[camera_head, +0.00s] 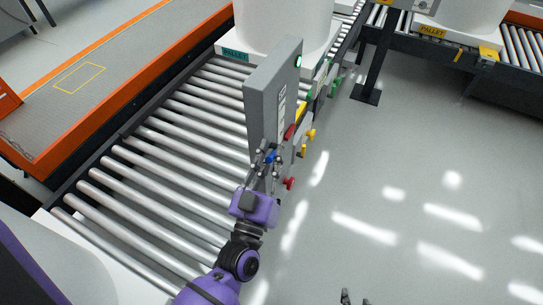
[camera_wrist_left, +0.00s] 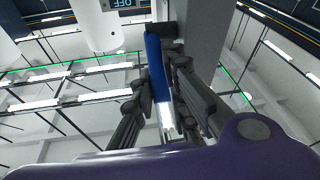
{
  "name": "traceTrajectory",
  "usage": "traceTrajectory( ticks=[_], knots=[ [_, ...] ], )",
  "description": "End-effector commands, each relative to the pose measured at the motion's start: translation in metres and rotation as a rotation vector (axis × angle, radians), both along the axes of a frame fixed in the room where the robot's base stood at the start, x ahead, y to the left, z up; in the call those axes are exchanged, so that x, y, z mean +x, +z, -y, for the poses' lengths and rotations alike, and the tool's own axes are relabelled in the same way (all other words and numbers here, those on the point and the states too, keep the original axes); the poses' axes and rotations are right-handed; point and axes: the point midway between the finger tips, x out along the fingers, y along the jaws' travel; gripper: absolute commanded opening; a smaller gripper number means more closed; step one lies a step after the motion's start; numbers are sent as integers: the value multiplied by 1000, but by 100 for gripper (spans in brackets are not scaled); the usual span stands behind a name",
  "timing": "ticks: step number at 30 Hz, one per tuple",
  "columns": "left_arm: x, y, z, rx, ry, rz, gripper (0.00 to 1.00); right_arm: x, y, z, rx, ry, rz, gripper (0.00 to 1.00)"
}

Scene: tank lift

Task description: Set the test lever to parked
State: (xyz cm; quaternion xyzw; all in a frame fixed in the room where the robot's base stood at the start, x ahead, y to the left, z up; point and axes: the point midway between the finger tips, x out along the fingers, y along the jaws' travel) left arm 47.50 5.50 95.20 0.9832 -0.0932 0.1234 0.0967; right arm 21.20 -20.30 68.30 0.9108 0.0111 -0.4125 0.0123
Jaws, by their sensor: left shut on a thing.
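A tall grey control box (camera_head: 270,88) stands beside the roller conveyor, with its control face turned to the right. A blue lever handle (camera_head: 270,156) sits low on that face; it also shows as a long blue bar in the left wrist view (camera_wrist_left: 155,68). My left gripper (camera_head: 267,164) is shut on the blue handle, its fingers on both sides of it. The fingers partly hide the handle, and I cannot read the lever's setting. My right gripper (camera_head: 356,298) shows only its fingertips at the bottom edge, apart and empty over the floor.
Red knobs (camera_head: 289,183) and yellow handles (camera_head: 310,135) stick out near my left gripper. A green lamp (camera_head: 299,62) is lit on the box. The roller conveyor (camera_head: 165,165) runs along the left, with a white tank (camera_head: 283,22) behind. The floor (camera_head: 400,190) at right is clear.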

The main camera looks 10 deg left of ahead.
Motion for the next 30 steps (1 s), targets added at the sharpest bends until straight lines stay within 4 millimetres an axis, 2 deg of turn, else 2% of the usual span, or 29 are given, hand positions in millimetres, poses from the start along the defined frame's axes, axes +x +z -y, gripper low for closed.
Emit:
traceTrajectory(
  ticks=[1,5,8,12,16,18,21,25,30],
  knots=[
    [-1,-2,1,-4,-3,-5,0,5,2,1,-7,4,14,28],
    [-1,-2,1,-4,-3,-5,0,33,13,4,-107,106,105,11],
    [-1,-2,1,-4,-3,-5,0,77,36,5,-291,283,265,0],
    [-1,-2,1,-3,-3,-6,0,148,90,-14,-676,618,590,0],
    [-1,-2,1,-3,-4,-6,0,189,140,-52,-1072,914,924,0],
    [-1,-2,1,-3,-4,-6,0,198,162,-75,-1284,1053,1110,0],
    [-1,-2,1,-3,-4,-6,0,200,181,-105,-1558,1213,1365,0],
    [-1,-3,1,-3,-4,-7,0,190,188,-129,-1826,1348,1650,0],
    [-1,-3,1,-3,-4,-7,0,178,186,-140,-2009,1422,1880,0]
  ],
)
